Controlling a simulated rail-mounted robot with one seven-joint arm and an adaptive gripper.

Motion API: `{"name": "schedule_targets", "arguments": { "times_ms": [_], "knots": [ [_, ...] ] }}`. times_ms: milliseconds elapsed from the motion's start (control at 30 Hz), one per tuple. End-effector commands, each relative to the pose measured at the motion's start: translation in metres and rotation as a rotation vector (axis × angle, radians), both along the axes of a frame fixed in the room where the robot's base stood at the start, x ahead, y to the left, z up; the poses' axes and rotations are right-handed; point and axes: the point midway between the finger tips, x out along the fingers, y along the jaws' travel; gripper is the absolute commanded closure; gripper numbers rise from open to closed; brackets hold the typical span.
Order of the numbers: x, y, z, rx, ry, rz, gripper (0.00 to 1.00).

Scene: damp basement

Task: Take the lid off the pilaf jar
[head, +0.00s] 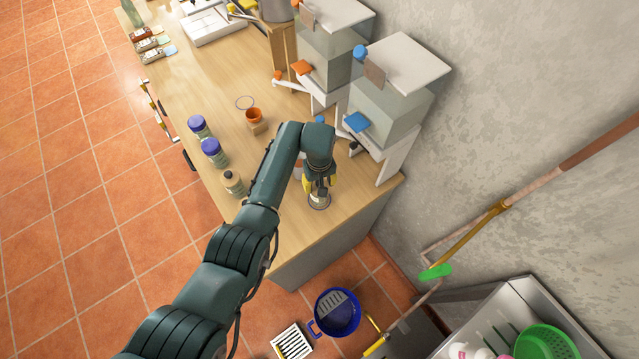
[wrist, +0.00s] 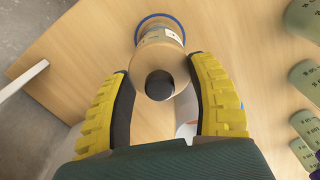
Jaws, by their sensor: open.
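A small jar-like container (wrist: 170,55) stands upright on the table under my gripper. It has a tan body and a tan top with a dark round knob (wrist: 160,84). I cannot read a label on it, so I cannot tell for sure that it is the pilaf jar. A blue ring (wrist: 150,17) shows on the table around its base. In the head view the container (head: 319,200) is mostly hidden by my gripper (head: 320,184). In the wrist view the yellow-and-black fingers of my gripper (wrist: 160,72) are open on either side of the top, the right one closer.
An orange cup (head: 254,115) stands farther back. Dispensers with clear tanks (head: 382,112) line the wall side. Bare tabletop (head: 290,235) lies around the container.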

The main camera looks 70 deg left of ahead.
Motion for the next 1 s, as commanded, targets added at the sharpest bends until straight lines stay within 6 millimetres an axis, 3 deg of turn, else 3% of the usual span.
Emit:
{"name": "schedule_targets", "arguments": {
  "times_ms": [100,400,800,1000],
  "knots": [
    [0.0,0.0,0.001,0.0,0.0,0.0,0.43],
    [0.0,-0.001,0.0,-0.001,0.001,0.0,1.0],
    [-0.001,0.0,0.002,-0.001,0.002,0.0,1.0],
    [0.0,0.001,0.037,0.003,-0.002,0.0,1.0]
  ]
}}
